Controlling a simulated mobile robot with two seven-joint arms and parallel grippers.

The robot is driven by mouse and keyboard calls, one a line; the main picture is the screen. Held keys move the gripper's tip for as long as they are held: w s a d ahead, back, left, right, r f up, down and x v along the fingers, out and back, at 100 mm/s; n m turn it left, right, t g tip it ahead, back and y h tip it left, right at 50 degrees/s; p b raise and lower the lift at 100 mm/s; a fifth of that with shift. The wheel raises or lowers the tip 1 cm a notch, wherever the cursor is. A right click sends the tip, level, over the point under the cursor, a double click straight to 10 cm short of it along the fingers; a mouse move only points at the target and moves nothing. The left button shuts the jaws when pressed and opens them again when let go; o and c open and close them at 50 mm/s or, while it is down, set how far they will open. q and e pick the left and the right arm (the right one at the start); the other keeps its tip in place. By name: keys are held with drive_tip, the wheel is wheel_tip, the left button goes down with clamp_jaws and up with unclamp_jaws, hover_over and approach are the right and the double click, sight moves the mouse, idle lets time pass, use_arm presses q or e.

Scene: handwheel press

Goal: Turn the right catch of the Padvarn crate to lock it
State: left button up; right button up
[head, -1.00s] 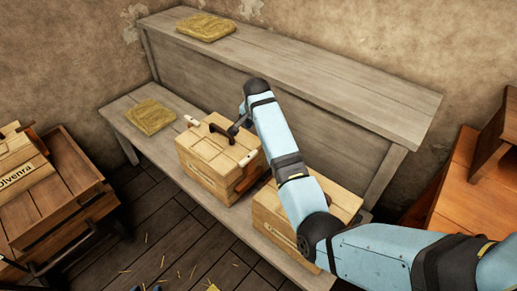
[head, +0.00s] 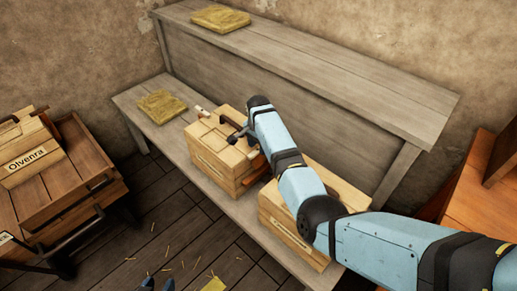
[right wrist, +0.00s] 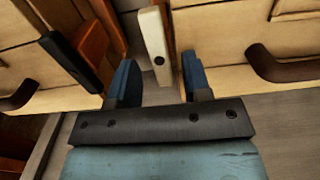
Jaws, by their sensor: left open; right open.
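A pale wooden crate (head: 213,168) stands on the bench, with a white catch (head: 201,111) at its left end; its label is too small to read. My right arm covers its right end in the head view and hides the gripper there. In the right wrist view my right gripper (right wrist: 158,80) is open, its blue fingers apart. A white upright catch (right wrist: 153,45) shows between and beyond the fingertips; I cannot tell whether they touch it. My left gripper (head: 157,286) shows only its blue fingertips at the bottom edge, open and empty.
A second crate (head: 283,228) stands close right of the first. The bench's raised back shelf (head: 330,70) runs behind. Straw-coloured pads lie on the bench (head: 162,104) and shelf (head: 220,18). A wooden cart (head: 80,205) with an Olvenra crate (head: 35,165) stands left.

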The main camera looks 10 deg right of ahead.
drive_tip(key=shift+f, duration=0.65)
clamp_jaws()
